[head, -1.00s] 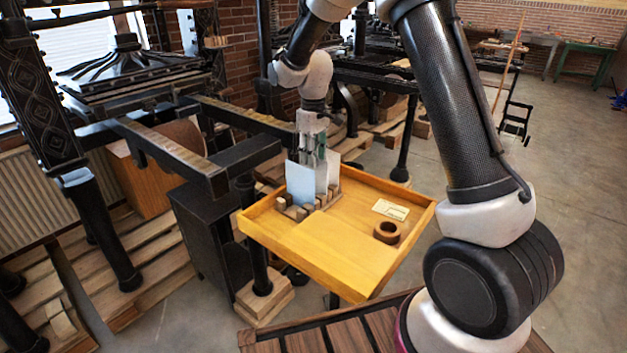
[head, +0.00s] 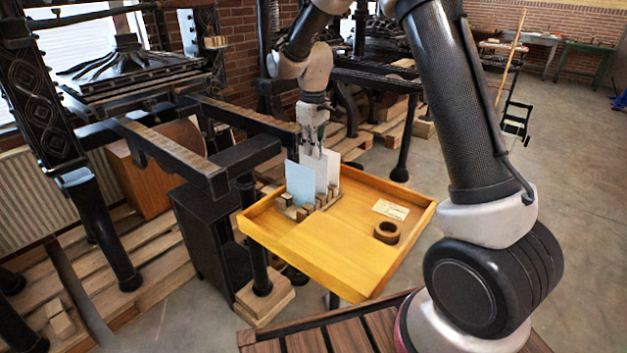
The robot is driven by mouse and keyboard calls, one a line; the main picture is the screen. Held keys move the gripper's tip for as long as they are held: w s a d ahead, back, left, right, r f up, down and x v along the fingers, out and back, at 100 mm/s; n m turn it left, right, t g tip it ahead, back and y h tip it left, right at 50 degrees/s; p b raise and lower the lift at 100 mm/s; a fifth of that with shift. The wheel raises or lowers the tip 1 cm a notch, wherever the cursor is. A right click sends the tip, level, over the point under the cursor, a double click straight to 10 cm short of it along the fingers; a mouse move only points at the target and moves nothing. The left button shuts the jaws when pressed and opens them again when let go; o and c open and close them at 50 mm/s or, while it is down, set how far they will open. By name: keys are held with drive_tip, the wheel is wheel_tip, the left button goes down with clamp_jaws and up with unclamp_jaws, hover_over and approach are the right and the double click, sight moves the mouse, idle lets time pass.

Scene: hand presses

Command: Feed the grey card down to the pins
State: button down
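A wooden rack of small blocks (head: 299,213) stands at the back left of the yellow tray (head: 375,262). A pale blue card (head: 299,184) stands upright at its left. A pale grey-white card (head: 320,173) stands beside it, with another pale surface at its right edge; I cannot tell if that is a separate card. My gripper (head: 313,154) points down at the top of the grey-white card. Its fingers look apart, and the card extends below them. The pins and the lower card edges are hidden or too small to make out.
The front of the tray is clear. A black press frame (head: 200,165) stands close on the left. A slatted wooden surface (head: 345,335) is in the foreground.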

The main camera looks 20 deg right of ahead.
drive_tip(key=shift+r, duration=3.55)
